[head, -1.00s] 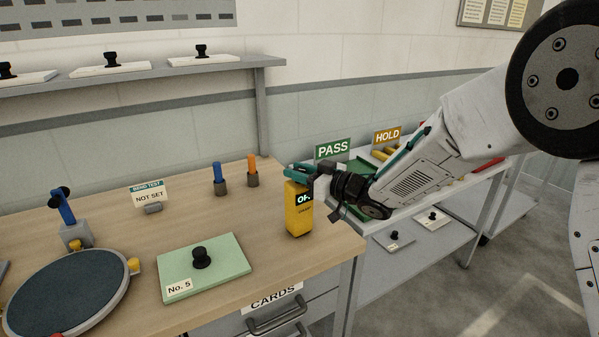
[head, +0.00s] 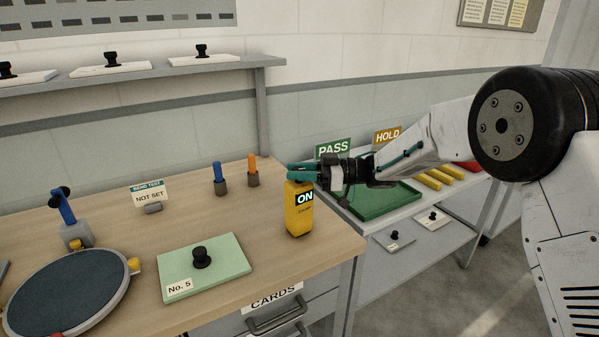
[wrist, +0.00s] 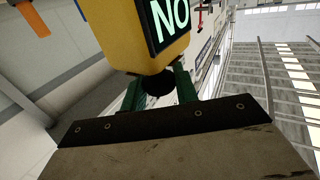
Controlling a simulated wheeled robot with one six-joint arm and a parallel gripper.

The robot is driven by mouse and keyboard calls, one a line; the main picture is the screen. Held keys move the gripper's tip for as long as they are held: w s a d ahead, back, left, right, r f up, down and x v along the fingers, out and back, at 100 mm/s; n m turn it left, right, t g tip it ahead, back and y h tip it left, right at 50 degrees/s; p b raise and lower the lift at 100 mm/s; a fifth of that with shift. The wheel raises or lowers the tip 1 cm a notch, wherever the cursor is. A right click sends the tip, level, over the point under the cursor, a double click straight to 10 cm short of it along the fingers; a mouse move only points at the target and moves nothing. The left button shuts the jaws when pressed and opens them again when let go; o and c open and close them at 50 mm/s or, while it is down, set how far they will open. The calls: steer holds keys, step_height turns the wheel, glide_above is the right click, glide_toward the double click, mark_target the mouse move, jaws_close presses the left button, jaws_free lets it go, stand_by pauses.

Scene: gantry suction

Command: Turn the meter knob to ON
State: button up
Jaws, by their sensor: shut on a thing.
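The yellow meter (head: 298,215) stands upright near the right edge of the wooden bench. Its display (head: 305,198) reads ON. My gripper (head: 297,172) is at the top of the meter, reaching in from the right. In the wrist view the meter (wrist: 130,40) fills the top, with its lit display (wrist: 170,18) upside down. The green fingers of my gripper (wrist: 157,84) are shut on the dark knob (wrist: 157,88), which shows between them. The fingers hide the knob in the head view.
A green plate marked No. 5 (head: 230,262) and a round dark turntable (head: 70,292) lie to the left. Blue (head: 218,175) and orange (head: 252,167) pegs stand behind. A green tray (head: 372,205) sits on the right table. Bare bench surrounds the meter.

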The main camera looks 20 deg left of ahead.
steer(key=shift+n+g+h, duration=1.4)
steer(key=shift+n+g, duration=0.5)
steer(key=shift+g, duration=0.7)
steer(key=o, duration=1)
steer(key=shift+c, duration=0.2)
steer(key=v, duration=0.7)
steer(key=shift+w+d, duration=0.2)
steer(key=shift+d, duration=0.15)
